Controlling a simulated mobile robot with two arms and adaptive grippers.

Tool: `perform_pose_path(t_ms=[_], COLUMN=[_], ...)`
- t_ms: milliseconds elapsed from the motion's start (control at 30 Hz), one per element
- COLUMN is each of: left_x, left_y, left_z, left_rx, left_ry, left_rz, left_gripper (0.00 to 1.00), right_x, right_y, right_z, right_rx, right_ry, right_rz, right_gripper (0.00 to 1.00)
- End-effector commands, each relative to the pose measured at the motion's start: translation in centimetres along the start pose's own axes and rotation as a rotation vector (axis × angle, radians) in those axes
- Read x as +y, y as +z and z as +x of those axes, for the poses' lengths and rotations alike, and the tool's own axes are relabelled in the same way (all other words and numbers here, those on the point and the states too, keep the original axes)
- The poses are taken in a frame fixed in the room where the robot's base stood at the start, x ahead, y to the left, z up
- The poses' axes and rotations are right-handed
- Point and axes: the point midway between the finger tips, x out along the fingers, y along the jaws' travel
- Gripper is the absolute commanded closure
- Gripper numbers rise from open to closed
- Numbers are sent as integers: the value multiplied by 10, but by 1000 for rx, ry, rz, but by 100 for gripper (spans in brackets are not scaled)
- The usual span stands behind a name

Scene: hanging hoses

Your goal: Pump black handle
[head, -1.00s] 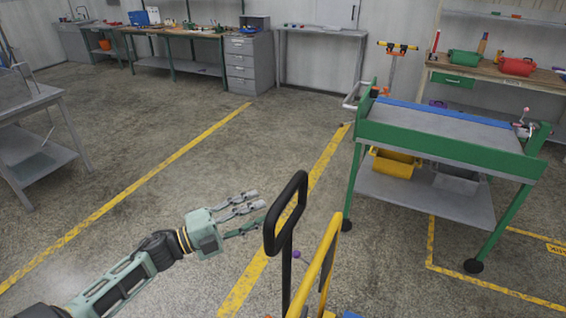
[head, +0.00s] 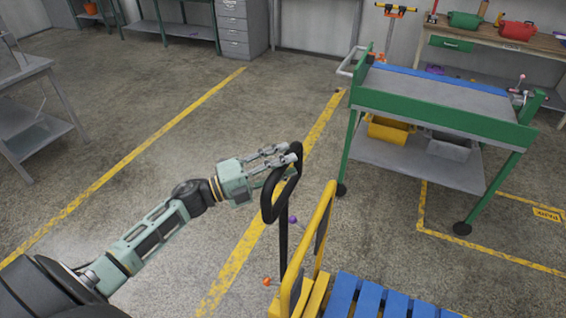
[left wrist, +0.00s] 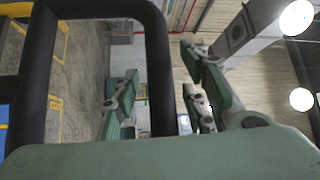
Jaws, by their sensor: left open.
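The black handle (head: 267,207) is an upright loop on a black post, in the lower middle of the head view beside a yellow frame. My left gripper (head: 290,158) is open at the top of this loop, with its fingers reaching over and around the upper part. In the left wrist view the black handle (left wrist: 160,60) runs close in front of the palm, and one of its bars passes between the spread fingers of my left gripper (left wrist: 160,100). I cannot tell whether the fingers touch it. My right gripper is not in view.
The yellow frame (head: 321,240) and a blue slatted pallet (head: 375,298) stand just right of the handle. A green cart (head: 435,115) is farther right, and a grey table (head: 30,72) is at the left. The floor left of the handle is clear.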

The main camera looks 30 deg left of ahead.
Motion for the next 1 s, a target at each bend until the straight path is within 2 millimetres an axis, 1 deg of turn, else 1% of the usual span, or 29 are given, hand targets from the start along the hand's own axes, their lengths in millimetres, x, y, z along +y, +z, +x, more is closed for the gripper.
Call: perform_pose_path(t_ms=[100,267,500,567,1000], left_x=[0,0,0,0,2], left_y=[0,0,0,0,1], left_z=[0,0,0,0,-2], left_rx=[0,-1,0,0,0], left_ry=[0,0,0,0,0], left_rz=[0,0,-1,-1,-4], left_gripper=[61,75,96,100,100], right_x=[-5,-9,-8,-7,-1], right_y=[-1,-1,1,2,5], right_z=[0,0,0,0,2], right_rx=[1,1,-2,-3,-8], right_ry=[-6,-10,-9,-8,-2], right_rz=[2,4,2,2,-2], right_gripper=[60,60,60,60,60])
